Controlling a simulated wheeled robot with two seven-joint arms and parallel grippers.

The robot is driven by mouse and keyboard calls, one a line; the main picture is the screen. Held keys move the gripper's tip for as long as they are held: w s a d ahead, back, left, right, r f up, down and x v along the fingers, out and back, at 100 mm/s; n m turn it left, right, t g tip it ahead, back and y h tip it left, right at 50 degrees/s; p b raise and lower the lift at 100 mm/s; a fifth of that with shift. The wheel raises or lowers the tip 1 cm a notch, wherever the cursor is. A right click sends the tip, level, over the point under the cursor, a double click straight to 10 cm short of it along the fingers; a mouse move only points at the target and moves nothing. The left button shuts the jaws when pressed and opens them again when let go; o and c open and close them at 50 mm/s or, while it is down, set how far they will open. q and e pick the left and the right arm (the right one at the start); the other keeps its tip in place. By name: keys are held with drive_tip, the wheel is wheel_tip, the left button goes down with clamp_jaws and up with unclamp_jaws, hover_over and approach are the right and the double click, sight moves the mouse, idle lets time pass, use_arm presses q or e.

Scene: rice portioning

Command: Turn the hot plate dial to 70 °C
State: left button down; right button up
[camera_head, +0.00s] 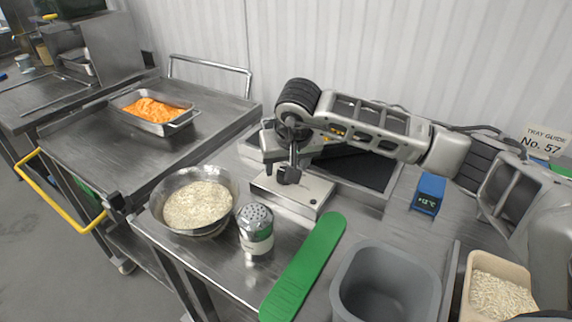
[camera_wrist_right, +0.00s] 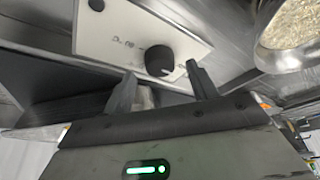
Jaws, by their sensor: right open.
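The hot plate's pale control panel (camera_head: 318,190) is at the middle of the table, in front of its dark plate (camera_head: 365,170). In the right wrist view, the round black dial (camera_wrist_right: 160,61) stands out from the white panel (camera_wrist_right: 120,30), with small markings beside it that are too blurred to read. My right gripper (camera_wrist_right: 160,73) is open, its two fingertips at either side of the dial; I cannot tell whether they touch it. In the head view, my right gripper (camera_head: 284,158) is above the panel and partly hides the dial. My left gripper is not in view.
A metal bowl of rice (camera_head: 160,215), a shaker (camera_head: 256,238) and a green board (camera_head: 305,265) lie in front. A grey bin (camera_head: 385,255), a blue display (camera_head: 428,193) reading about +12 °C and a tan rice container (camera_head: 470,300) are right. A tray of orange food (camera_head: 180,120) is left.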

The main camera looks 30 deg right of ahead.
drive_tip(key=shift+w+f, duration=0.2)
drive_tip(key=shift+f, duration=0.25)
drive_tip(key=shift+w+f, duration=0.2)
drive_tip(key=shift+f, duration=0.25)
drive_tip(key=c, duration=1)
